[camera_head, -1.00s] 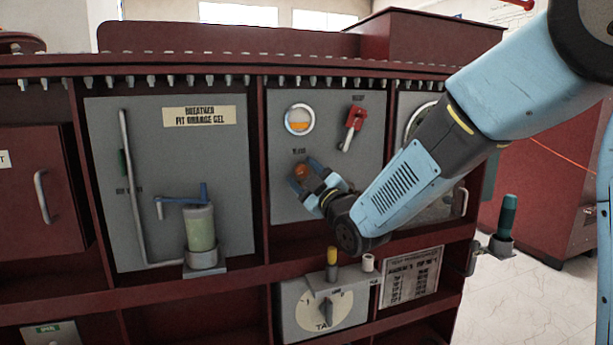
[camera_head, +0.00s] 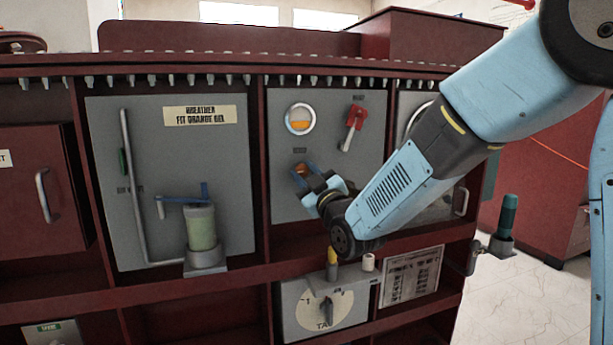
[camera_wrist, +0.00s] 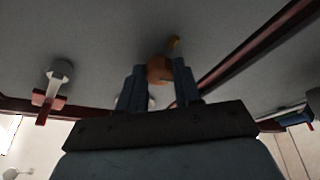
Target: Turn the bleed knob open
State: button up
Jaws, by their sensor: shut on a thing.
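The bleed knob (camera_head: 302,170) is a small orange-brown knob on the grey middle panel, below a round sight glass and a small label. My gripper (camera_head: 303,175) is at the knob, its two blue fingers on either side of it. In the wrist view the knob (camera_wrist: 160,70) shows between the fingertips of my gripper (camera_wrist: 159,82), with a small yellow-orange part sticking up behind it. The fingers are shut on the knob. The fingers and wrist hide part of the knob in the head view.
A red-handled valve (camera_head: 354,127) is right of the sight glass (camera_head: 299,119); the valve also shows in the wrist view (camera_wrist: 54,88). Below my wrist are a dial box (camera_head: 311,318), a yellow-topped peg (camera_head: 332,262) and a white cylinder (camera_head: 368,262). A breather canister (camera_head: 201,230) stands left.

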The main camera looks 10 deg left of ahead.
jog(key=shift+m+t, duration=0.3)
jog(key=shift+m, duration=0.5)
jog(key=o, duration=1)
jog(key=shift+o, duration=0.2)
jog(key=shift+s, duration=0.1)
